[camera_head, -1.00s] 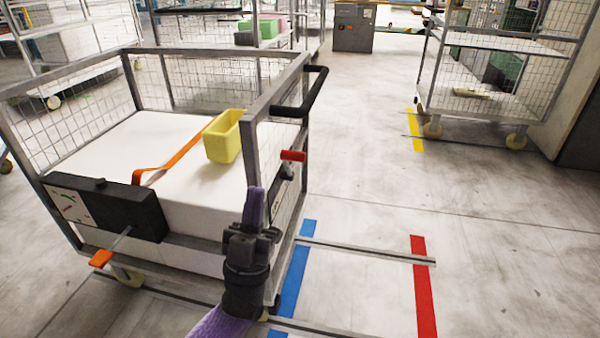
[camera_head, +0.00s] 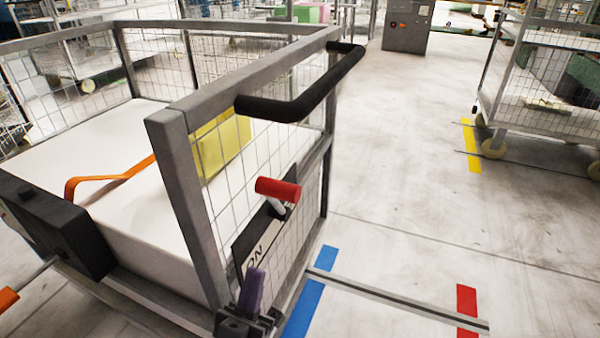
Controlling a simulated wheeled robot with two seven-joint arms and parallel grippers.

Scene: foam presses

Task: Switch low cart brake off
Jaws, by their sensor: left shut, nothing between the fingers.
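The low cart (camera_head: 189,180) is a grey frame with wire-mesh sides and a black push handle (camera_head: 310,95). The lever points up and toward me. My left gripper (camera_head: 252,285) is at the bottom of the view, its purple fingers shut and empty. It is below the red grip and in front of the cart's near right corner, apart from the grip. My right gripper is not in view.
A white block (camera_head: 130,200) fills the cart, with a yellow bin (camera_head: 225,142) and an orange strap (camera_head: 110,180) on it. An orange-tipped lever (camera_head: 8,298) sticks out at the lower left. Floor is open to the right, toward another mesh cart (camera_head: 540,110).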

